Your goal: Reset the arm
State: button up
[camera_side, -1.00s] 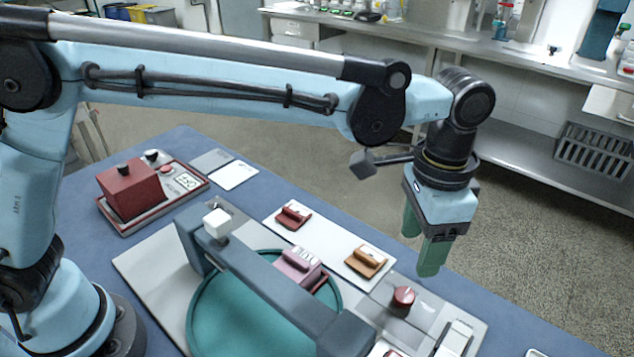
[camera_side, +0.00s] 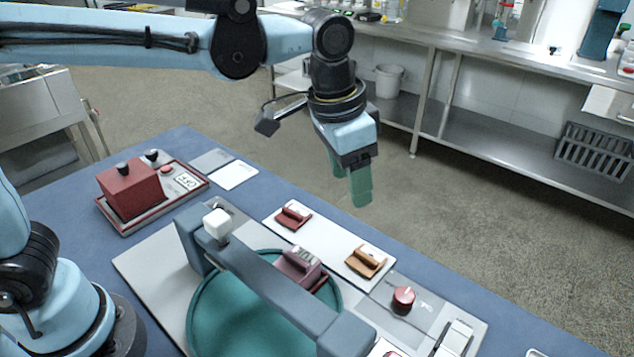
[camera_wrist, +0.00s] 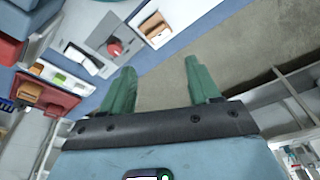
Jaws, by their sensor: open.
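My gripper (camera_side: 350,182) is raised above the far edge of the blue table (camera_side: 395,240) in the side view. Its green fingers are apart and nothing is between them. In the wrist view my gripper (camera_wrist: 160,85) also shows its two fingers spread, with bare floor between and beyond them. The colloid mill's teal round plate (camera_side: 240,315) sits below and to the left, under a dark grey bar (camera_side: 265,287) with a white knob (camera_side: 217,223). The gripper touches none of these.
A red box (camera_side: 130,188) stands on a tray at the table's left. A white plate with a red block (camera_side: 293,215) and an orange block (camera_side: 366,260) lies below the gripper. A red knob (camera_side: 403,298) is to the right. Open floor lies behind the table.

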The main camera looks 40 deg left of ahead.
jog(key=s+a+f+n+t, duration=0.1)
jog(key=s+a+n, duration=0.1)
jog(key=a, duration=0.4)
jog(key=s+a+f+n+t, duration=0.1)
jog(key=s+a+n+t, duration=0.1)
jog(key=a, duration=0.4)
jog(key=s+a+f+n+t+y, duration=0.1)
jog(key=s+a+f+n+t, duration=0.1)
jog(key=s+a, duration=0.2)
jog(key=shift+s+a, duration=0.35)
jog(key=shift+a, duration=0.8)
